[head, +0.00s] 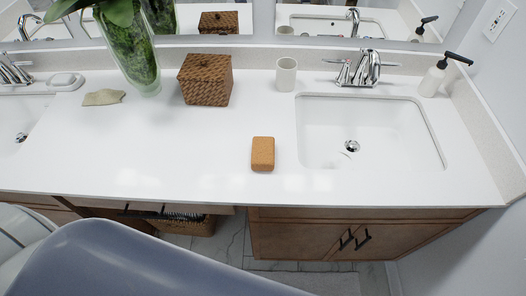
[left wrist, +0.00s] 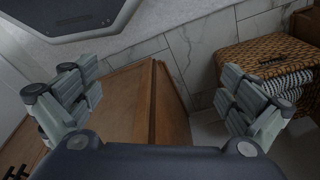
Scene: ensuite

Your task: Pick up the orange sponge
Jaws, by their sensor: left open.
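The orange sponge (head: 263,154) lies on the white countertop (head: 190,150), near its front edge and just left of the right sink, in the head view. Nothing touches it. My left gripper (left wrist: 165,110) shows in the left wrist view with its two fingers spread wide and nothing between them. It faces a brown wooden cabinet (left wrist: 125,105) and the tiled wall, and the sponge is not in that view. Neither gripper shows in the head view, and my right gripper is not in view.
A brown woven box (head: 205,80), a glass vase (head: 137,55), a white cup (head: 286,74), a soap dispenser (head: 436,77) and a faucet (head: 364,70) stand at the back. The right sink (head: 375,135) lies beside the sponge. A wicker basket (left wrist: 262,60) is below.

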